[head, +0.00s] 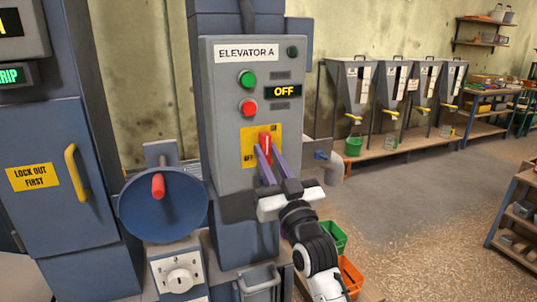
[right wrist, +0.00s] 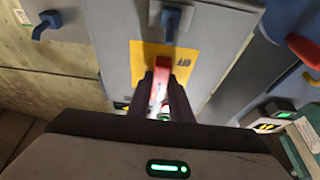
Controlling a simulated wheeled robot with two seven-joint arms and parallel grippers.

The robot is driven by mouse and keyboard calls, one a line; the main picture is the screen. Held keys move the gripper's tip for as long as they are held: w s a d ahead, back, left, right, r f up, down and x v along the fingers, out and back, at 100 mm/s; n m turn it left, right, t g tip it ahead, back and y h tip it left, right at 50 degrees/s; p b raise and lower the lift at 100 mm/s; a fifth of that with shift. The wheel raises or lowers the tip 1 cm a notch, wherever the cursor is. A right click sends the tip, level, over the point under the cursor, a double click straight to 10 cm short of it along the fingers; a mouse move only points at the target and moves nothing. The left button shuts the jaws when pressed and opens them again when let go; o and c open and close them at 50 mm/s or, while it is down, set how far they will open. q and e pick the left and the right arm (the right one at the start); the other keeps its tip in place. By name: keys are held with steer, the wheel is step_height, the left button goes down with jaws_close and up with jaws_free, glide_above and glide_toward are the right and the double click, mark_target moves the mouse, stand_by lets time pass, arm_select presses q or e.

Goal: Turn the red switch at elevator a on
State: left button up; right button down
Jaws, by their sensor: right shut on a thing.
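The elevator A control box (head: 225,165) is grey and stands in the middle of the head view. Its display (head: 283,91) reads OFF. The red switch (head: 265,142) sits on a yellow plate (head: 247,150) low on the box. My right gripper (head: 268,158) is at the switch, with its fingers on either side of the red handle. In the right wrist view the red switch (right wrist: 161,70) shows between the two dark fingers (right wrist: 162,85), which are shut on it. The fingers hide part of the handle. My left gripper is not in view.
A blue wheel (head: 160,215) with a red handle is left of the box. A cabinet (head: 60,150) with a yellow handle stands farther left. Green and red buttons (head: 248,92) are above the switch. Bins (head: 335,235) stand on the floor right of my arm. Hoppers (head: 355,90) line the back wall.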

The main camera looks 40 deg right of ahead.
stand_by(0.4)
steer(key=c, duration=1.6)
jaws_free()
